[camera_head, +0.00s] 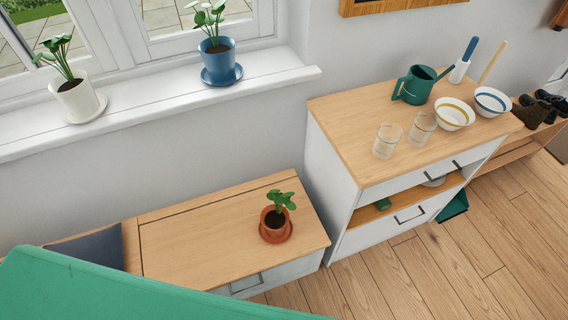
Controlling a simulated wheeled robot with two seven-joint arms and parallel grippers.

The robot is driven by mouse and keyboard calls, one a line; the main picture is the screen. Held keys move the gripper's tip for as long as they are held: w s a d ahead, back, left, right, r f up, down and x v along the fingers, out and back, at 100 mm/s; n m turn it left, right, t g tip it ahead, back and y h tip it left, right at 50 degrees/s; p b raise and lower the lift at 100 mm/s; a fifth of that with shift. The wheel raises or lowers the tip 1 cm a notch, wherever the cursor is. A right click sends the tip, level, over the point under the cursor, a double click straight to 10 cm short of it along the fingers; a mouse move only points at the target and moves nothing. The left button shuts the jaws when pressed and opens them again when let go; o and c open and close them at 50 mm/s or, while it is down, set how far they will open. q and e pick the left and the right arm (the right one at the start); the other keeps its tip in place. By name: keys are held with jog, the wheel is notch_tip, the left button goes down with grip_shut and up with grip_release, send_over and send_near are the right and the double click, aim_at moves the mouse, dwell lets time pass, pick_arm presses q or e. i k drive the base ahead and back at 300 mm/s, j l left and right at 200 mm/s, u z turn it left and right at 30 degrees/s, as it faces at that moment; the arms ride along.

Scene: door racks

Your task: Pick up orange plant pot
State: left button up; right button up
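The orange plant pot (272,225) stands upright on an orange saucer (287,236), near the right end of a low wooden-topped bench (195,240). A small green-leaved plant (280,199) grows in dark soil in it. Neither my left nor my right gripper is in view, and nothing is seen touching the pot.
A blue pot (217,62) and a white pot (76,98) stand on the windowsill (150,105). Right of the bench is a taller cabinet (340,130) with glasses, bowls and a green watering can (415,86). A large green surface (110,295) blocks the lower left. The bench top left of the pot is clear.

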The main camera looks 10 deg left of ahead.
aim_at(275, 226)
jog(key=l+u, duration=0.3)
jog(key=l, duration=0.6)
jog(key=l+u, duration=0.3)
jog(key=l, duration=0.65)
